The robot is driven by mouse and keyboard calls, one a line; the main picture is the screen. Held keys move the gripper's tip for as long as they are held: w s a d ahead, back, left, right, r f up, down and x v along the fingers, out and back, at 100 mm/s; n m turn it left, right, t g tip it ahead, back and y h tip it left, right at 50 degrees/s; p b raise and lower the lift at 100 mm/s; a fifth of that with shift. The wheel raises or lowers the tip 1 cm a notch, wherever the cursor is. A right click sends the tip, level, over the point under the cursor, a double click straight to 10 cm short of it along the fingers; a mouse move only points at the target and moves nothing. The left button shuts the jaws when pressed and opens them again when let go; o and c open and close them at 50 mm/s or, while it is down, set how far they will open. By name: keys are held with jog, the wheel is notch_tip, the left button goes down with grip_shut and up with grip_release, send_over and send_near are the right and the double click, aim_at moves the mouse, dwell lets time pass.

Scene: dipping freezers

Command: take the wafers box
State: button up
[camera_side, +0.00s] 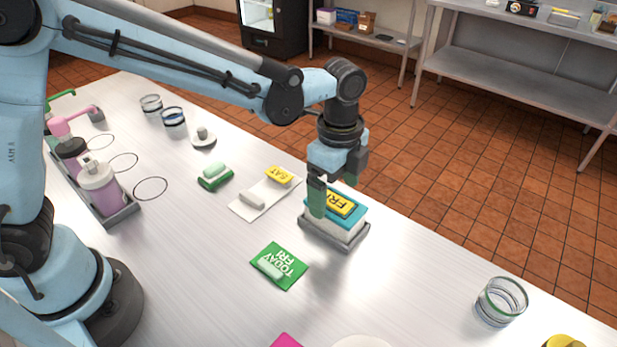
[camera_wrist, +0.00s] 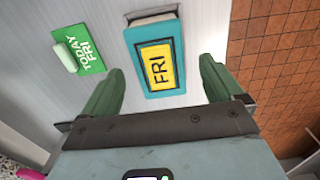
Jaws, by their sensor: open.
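A teal-topped box (camera_side: 351,213) with white sides and a yellow FRI label sits in a shallow grey tray (camera_side: 334,243) on the white table. No wafers lettering can be read on it. My gripper (camera_side: 336,186) is open at this box, pointing down. One green finger covers part of the box's left end in the side view. In the wrist view the same box (camera_wrist: 134,58) lies between the two spread fingers of my gripper (camera_wrist: 162,66), with gaps on both sides. Whether the fingertips are above or below its top is unclear.
A green TODAY FRI card (camera_side: 287,256) with a pale green piece on it lies in front of the tray. A white card (camera_side: 247,208) with a yellow SAT label lies left of it. A glass jar (camera_side: 501,302) stands at the right. A bottle rack (camera_side: 122,213) is at the left.

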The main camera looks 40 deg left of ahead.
aim_at(335, 201)
jog(key=f, duration=0.4)
jog(key=shift+s+d, duration=0.1)
jog(key=shift+d, duration=0.1)
jog(key=shift+c, duration=0.2)
jog(key=c, duration=1.2)
